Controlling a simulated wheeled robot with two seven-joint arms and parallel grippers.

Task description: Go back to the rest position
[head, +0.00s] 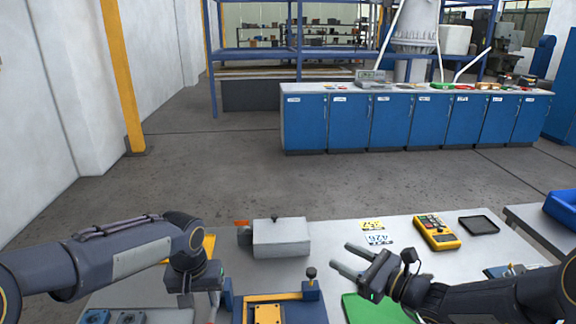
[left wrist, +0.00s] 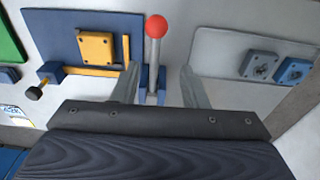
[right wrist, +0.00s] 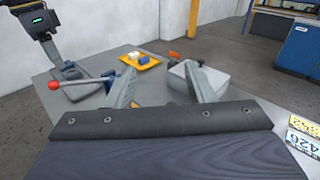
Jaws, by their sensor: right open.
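My left gripper (head: 205,305) points down at the left of the table. In the left wrist view its fingers (left wrist: 158,88) are apart, with a red-knobbed lever (left wrist: 156,27) standing between them, not visibly pinched. Beside it, a yellow square block (left wrist: 97,47) sits on the blue fixture (left wrist: 60,25); the fixture also shows in the head view (head: 312,311). My right gripper (head: 362,262) is open and empty above the table, fingers toward the grey box (head: 281,238).
A yellow multimeter (head: 436,232), a black tray (head: 478,225), number labels (head: 374,225) and a green mat (head: 372,309) lie on the right half. A yellow tray (right wrist: 141,62) with small parts is at the back. Blue cabinets (head: 400,122) stand beyond open floor.

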